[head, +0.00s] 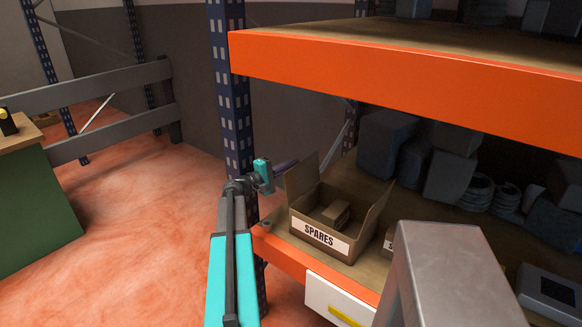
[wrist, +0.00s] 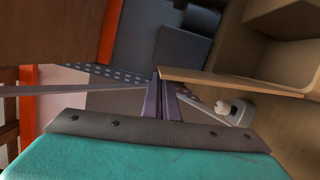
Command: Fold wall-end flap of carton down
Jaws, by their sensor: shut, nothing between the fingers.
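The brown carton (head: 318,247) labelled SPARES stands open on the orange-edged shelf, with a smaller brown box (head: 336,212) inside. Its left flap (head: 302,178) stands up, and its right flap (head: 378,208) also stands up, leaning outward. My gripper (head: 295,163) is shut and empty, just left of the left flap's upper part. In the wrist view my gripper (wrist: 160,76) has its fingers together, their tips at the end of a flap seen nearly edge-on (wrist: 235,82). I cannot tell whether they touch it.
A blue rack upright (head: 231,100) stands just left of my gripper. The orange upper shelf beam (head: 400,80) runs above the carton. Dark boxes (head: 385,140) and coils (head: 475,192) fill the shelf behind. Open floor lies at left.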

